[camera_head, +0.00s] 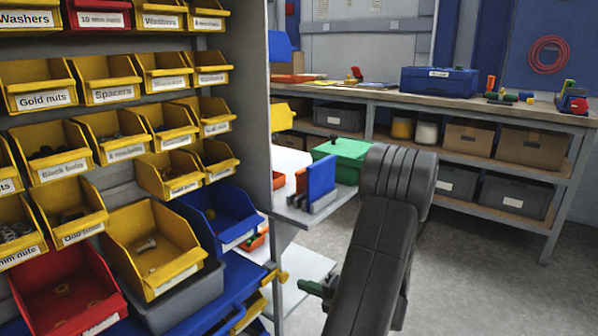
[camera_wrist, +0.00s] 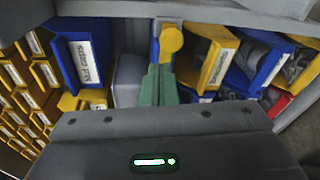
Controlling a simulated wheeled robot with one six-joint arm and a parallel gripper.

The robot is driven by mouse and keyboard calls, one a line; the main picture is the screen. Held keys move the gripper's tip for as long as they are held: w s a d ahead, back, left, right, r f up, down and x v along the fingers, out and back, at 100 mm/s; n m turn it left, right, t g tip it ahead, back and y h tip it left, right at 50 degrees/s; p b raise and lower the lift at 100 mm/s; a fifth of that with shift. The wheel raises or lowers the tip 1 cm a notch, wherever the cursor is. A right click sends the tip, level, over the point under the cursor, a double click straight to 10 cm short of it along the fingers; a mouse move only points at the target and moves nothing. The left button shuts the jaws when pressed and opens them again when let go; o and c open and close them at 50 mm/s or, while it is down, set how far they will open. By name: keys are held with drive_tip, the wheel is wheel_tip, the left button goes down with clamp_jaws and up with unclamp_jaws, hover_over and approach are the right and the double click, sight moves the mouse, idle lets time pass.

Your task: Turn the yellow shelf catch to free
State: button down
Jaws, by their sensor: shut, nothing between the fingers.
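The yellow shelf catch (camera_wrist: 171,42) shows in the wrist view as a round knob with a short stem pointing down. It sits on a grey post at the top middle. In the head view the yellow catch (camera_head: 282,276) is small, at the post's lower edge beside the blue shelf. My gripper's green fingers (camera_wrist: 158,72) are shut and empty, with their tips just below the knob. In the head view my gripper (camera_head: 304,285) is just right of the catch. I cannot tell whether the tips touch it.
Yellow, blue and red bins (camera_head: 155,245) fill the rack at left. A grey ledge (camera_head: 320,212) with a blue-and-red item juts out above the catch. Labelled bins (camera_wrist: 82,60) flank the catch in the wrist view. The floor at right is clear.

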drive_tip(key=w+a+m+t, duration=0.2)
drive_tip(key=w+m, duration=0.1)
drive_tip(key=w, duration=0.3)
drive_tip(key=shift+a+f, duration=0.35)
drive_tip(key=shift+f, duration=0.1)
drive_tip(key=shift+a+f, duration=0.1)
idle(0.7)
drive_tip(key=shift+f+p, duration=0.65)
drive_tip(key=shift+p, duration=0.75)
drive_tip(key=shift+s+f+p, duration=0.1)
drive_tip(key=shift+f+p, duration=0.4)
drive_tip(key=shift+p, duration=0.15)
drive_tip(key=p+v, duration=0.1)
drive_tip(key=v, duration=0.5)
drive_tip(key=shift+w+d, duration=0.2)
drive_tip(key=shift+w, duration=0.1)
idle(0.4)
